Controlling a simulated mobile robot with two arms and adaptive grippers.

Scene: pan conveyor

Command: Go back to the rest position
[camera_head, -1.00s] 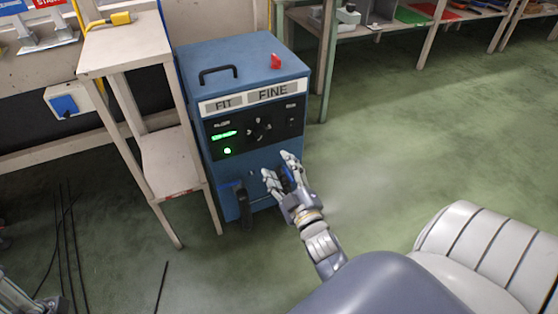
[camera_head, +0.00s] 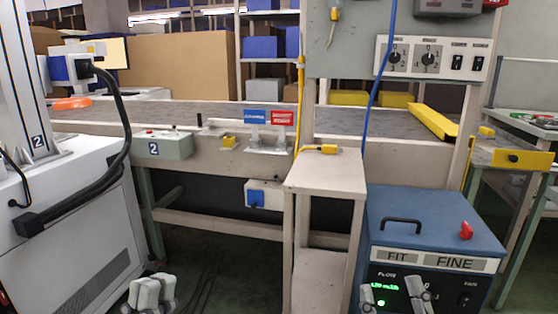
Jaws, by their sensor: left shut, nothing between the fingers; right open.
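My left gripper (camera_head: 148,293) shows at the bottom left edge of the head view, its pale fingers together and empty. It is low, beside the white cabinet. My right gripper (camera_head: 414,291) is at the bottom edge, in front of the control panel of the blue machine (camera_head: 430,228). It is open and I see nothing in it. I cannot tell whether it touches the panel. The machine reads "FIT" and "FINE", and has a black handle and a red knob on top. Both arms are mostly out of view below.
A narrow pale stand (camera_head: 325,174) is left of the blue machine. A white cabinet (camera_head: 70,225) with a black cable is at left. Dark floor shows between cabinet and stand.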

